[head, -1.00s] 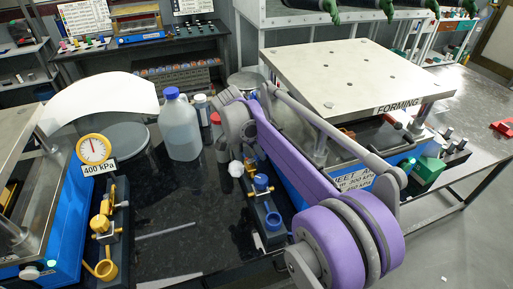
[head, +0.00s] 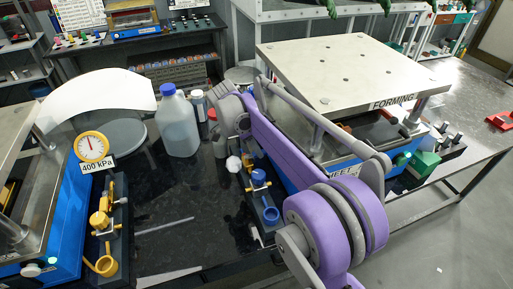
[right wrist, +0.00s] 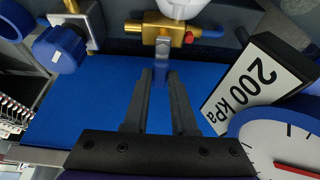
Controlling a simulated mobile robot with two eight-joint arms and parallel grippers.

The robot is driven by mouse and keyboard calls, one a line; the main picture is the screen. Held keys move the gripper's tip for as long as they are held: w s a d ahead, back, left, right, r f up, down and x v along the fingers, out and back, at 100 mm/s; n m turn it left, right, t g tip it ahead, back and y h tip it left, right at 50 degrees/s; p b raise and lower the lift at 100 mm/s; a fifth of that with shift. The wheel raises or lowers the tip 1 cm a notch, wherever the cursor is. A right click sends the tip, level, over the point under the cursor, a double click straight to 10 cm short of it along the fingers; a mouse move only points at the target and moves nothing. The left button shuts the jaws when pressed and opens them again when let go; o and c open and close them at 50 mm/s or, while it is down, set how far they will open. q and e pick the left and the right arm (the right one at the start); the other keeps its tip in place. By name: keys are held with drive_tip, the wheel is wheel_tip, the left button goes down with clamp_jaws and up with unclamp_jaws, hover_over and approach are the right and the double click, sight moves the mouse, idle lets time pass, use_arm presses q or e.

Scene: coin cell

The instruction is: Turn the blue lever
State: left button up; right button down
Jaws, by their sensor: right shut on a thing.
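The white knob (head: 234,163) shows just below the wrist. My left gripper is not in view.
A 200 kPa label (right wrist: 255,83) and a gauge (right wrist: 285,145) are close to the fingers on the right. A blue knob (right wrist: 58,50) is on the left. A blue-capped bottle (head: 177,125) stands left of my arm. The FORMING press plate (head: 350,70) is behind it.

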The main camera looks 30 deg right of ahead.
drive_tip(key=c, duration=0.7)
unclamp_jaws()
drive_tip(key=p+v, duration=0.1)
drive_tip(key=v, duration=0.9)
drive_tip(key=shift+a+r, duration=0.15)
drive_tip(key=shift+r, duration=0.25)
drive_tip(key=shift+s+f, duration=0.1)
drive_tip(key=shift+f, duration=0.05)
